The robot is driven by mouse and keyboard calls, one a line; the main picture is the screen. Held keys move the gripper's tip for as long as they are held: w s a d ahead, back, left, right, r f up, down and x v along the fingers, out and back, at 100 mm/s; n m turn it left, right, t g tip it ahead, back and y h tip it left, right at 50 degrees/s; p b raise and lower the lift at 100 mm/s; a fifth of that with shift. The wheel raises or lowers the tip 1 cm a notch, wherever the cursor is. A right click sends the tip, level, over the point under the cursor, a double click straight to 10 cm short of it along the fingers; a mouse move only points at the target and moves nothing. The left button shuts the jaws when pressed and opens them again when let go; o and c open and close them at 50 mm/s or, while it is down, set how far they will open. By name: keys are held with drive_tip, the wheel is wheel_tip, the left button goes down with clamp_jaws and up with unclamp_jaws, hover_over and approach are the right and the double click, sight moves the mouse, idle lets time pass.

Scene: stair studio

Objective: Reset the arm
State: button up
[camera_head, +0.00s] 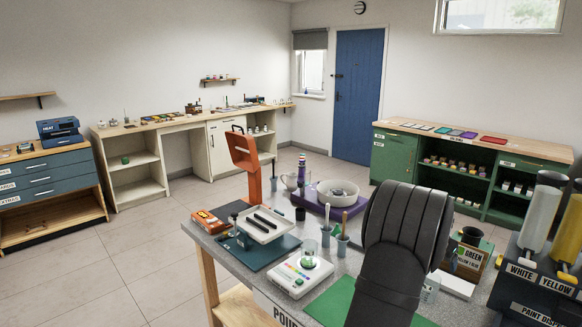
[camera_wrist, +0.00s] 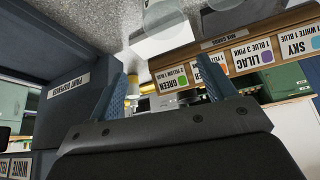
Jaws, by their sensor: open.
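My gripper (camera_wrist: 163,72) shows in the wrist view with two blue fingers spread apart. Nothing is held between them. Beyond the fingers are a wooden rack with a GREEN label (camera_wrist: 172,82) and a LILAC label (camera_wrist: 249,57), and the text appears upside down. In the head view my dark arm rises in front of the grey workbench (camera_head: 352,262), right of its middle. The gripper's fingers cannot be made out in the head view.
On the bench are a white tray (camera_head: 284,236) with dark bars, a white scale (camera_head: 291,283), a purple-based machine with a bowl (camera_head: 337,194) and a green mat (camera_head: 333,304). The paint dispenser (camera_head: 530,272) with upright bottles stands at the right. Open floor lies beyond the bench.

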drive_tip(key=s+d+f+m+g, duration=0.1)
drive_tip(key=s+d+m, duration=0.1)
drive_tip(key=s+d, duration=0.4)
drive_tip(key=shift+h, duration=0.4)
drive_tip(key=shift+w+d+f, duration=0.1)
drive_tip(key=shift+w+f, duration=0.1)
drive_tip(key=shift+f, duration=0.65)
drive_tip(key=shift+w+d+f, duration=0.15)
drive_tip(key=shift+w+f, duration=0.05)
drive_tip(key=shift+f, duration=0.7)
drive_tip(key=shift+w+d+f, duration=0.1)
drive_tip(key=shift+w+f, duration=0.1)
drive_tip(key=shift+f, duration=0.65)
